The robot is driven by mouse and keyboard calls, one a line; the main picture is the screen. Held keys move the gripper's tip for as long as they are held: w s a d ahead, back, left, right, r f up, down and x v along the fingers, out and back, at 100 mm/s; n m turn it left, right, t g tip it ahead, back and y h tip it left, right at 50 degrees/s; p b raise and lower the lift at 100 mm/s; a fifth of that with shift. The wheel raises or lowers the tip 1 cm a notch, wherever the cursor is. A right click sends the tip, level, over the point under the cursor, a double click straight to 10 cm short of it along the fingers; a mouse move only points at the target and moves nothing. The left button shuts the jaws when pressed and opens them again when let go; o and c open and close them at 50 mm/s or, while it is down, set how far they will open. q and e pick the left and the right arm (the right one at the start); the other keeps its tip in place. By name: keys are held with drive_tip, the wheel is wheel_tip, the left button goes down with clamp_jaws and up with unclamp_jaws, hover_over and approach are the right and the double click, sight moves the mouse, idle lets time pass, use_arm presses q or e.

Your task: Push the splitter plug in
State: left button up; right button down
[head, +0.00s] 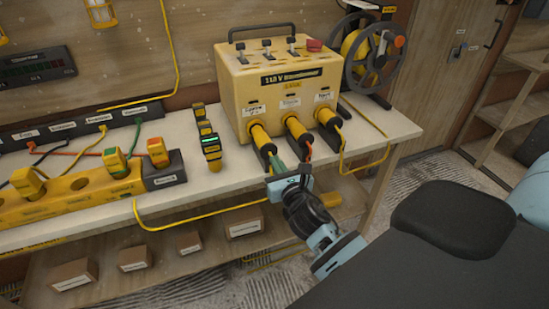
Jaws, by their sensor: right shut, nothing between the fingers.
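The yellow transformer box (268,90) stands on the bench with three yellow plugs in a row along its lower front. The left plug (261,138), the middle plug (297,130) and the right plug (328,117) each have a dark rear end and sit at the sockets. Their small labels are too blurred to read, so I cannot tell which is the splitter plug or how deep each sits. My right gripper (282,172) is shut and empty, just in front of and below the left and middle plugs. Contact with a plug cannot be told. My left gripper is out of view.
A yellow distribution block (75,197) with several plugs lies at the bench's left. Small handheld devices (211,150) stand left of the transformer. A cable reel (371,55) stands behind right. Yellow cables hang along the bench front, above a lower shelf with boxes (245,227).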

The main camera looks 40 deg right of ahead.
sight(270, 150)
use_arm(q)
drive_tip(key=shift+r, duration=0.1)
use_arm(e)
drive_tip(key=shift+x, duration=1.25)
drive_tip(key=x, duration=0.4)
drive_tip(key=shift+w, duration=0.4)
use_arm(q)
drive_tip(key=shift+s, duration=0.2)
use_arm(e)
drive_tip(key=shift+d+r, duration=0.1)
drive_tip(key=shift+r, duration=0.1)
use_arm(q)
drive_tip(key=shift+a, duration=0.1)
